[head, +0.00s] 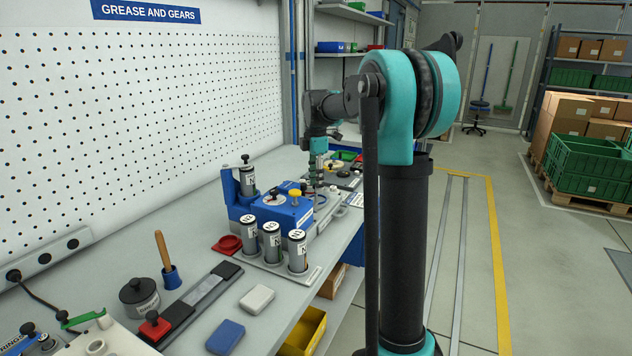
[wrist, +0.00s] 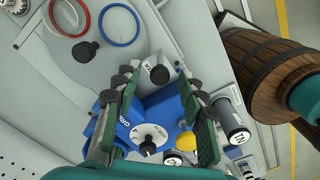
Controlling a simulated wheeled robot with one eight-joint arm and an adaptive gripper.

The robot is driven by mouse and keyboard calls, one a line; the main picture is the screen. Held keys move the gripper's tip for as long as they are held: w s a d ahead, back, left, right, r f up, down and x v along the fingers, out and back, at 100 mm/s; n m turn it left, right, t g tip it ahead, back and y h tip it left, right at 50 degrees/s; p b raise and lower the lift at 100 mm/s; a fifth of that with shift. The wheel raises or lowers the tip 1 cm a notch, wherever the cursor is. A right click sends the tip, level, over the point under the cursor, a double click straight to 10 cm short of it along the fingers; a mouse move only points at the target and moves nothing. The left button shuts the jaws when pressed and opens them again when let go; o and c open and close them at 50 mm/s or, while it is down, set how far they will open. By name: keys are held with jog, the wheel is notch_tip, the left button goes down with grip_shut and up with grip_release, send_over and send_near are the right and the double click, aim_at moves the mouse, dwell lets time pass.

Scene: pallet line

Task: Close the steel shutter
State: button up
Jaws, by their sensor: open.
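The blue unit (head: 283,215) stands on the bench with a round white dial, black knob and yellow knob on top. It also shows in the wrist view (wrist: 155,108). My gripper (head: 317,176) points down over its far end. In the wrist view my gripper (wrist: 156,82) is open, with green-padded fingers on either side of a small grey block with a dark round top (wrist: 158,73). I cannot tell whether it touches the block. I cannot surely tell which part is the steel shutter or how far it stands open.
Several labelled cylinders (head: 271,243) stand close in front of the unit. A red dish (head: 228,244) and a dark rail with a steel plate (head: 207,290) lie nearer. In the wrist view a red ring (wrist: 69,35) and a blue ring (wrist: 137,38) lie beyond. A perforated wall (head: 130,120) bounds the left.

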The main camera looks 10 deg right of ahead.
grip_shut()
dwell(0.4)
jog(key=shift+w+a, duration=0.9)
jog(key=shift+a, duration=0.3)
grip_release()
jog(key=shift+a, duration=0.1)
notch_tip(320, 180, up, 12)
